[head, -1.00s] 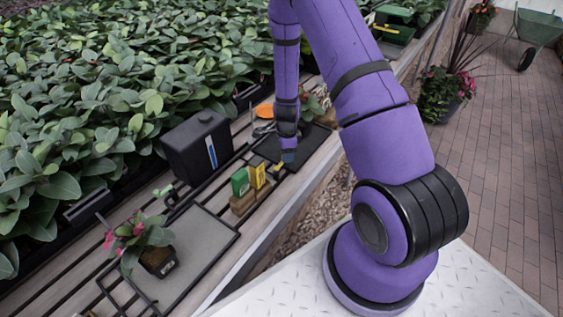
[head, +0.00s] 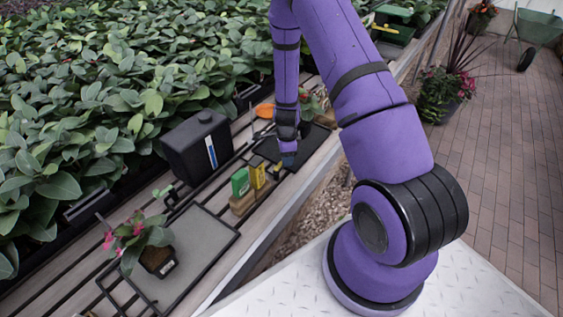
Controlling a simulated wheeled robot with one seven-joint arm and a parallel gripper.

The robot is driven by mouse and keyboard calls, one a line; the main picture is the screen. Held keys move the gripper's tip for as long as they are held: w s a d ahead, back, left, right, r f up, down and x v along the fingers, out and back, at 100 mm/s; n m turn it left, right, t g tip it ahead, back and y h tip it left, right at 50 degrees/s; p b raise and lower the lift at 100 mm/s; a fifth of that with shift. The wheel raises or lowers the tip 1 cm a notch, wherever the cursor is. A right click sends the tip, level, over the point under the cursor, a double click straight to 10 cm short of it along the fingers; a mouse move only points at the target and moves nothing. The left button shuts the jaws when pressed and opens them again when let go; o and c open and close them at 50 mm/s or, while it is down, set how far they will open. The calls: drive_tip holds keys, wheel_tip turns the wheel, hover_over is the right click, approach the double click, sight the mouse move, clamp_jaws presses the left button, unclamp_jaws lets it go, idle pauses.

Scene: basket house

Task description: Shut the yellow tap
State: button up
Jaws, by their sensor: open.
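My gripper (head: 287,163) points down over the near edge of the slatted bench, its small bluish tip low beside a dark tray. A small yellow piece (head: 277,168) shows just left of the tip; it may be the yellow tap, but it is too small to be sure. I cannot tell whether my gripper touches it. The finger gap is too small to make out, and nothing is visibly held. My arm and wrist hide part of the bench behind them.
A green packet (head: 240,182) and a yellow packet (head: 258,175) stand in a wooden holder left of my gripper. A black canister (head: 197,148), a potted pink flower (head: 157,258) and an orange dish (head: 265,110) are also on the bench. Dense leafy plants (head: 90,90) fill the back.

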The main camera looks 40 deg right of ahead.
drive_tip(key=shift+s+a, duration=0.55)
drive_tip(key=shift+s, duration=0.6)
drive_tip(key=shift+s+a, duration=0.5)
drive_tip(key=shift+s, duration=0.65)
drive_tip(key=shift+s+a, duration=0.55)
drive_tip(key=shift+s, duration=0.6)
drive_tip(key=shift+w, duration=0.1)
drive_tip(key=shift+w+d, duration=0.1)
drive_tip(key=shift+w, duration=0.15)
wheel_tip(320, 180, up, 7)
